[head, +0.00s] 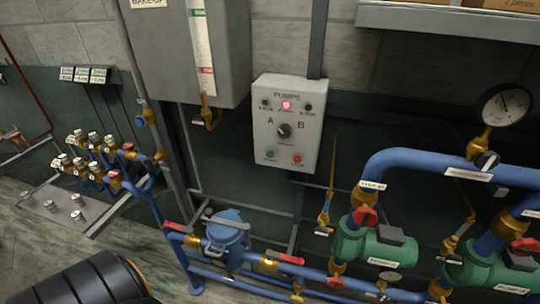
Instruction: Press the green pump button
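The light grey pump control panel (312,135), labelled "PUMPS", is mounted on the wall at the upper middle of the head view. The green pump button (270,153) is at its lower left, and a red button (297,158) is at its lower right. A black selector knob (284,130) sits between the letters A and B. A red lamp (286,105) near the top glows, with a small dark lamp on each side. Nothing covers the panel. Neither of my grippers is in view.
A grey tank (225,60) with a sight gauge hangs left of the panel. Blue pipes (410,159), green pumps (375,250) and a blue strainer (225,233) stand below and to the right. A pressure gauge (504,104) is at the right. A valve manifold (92,160) is at the left.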

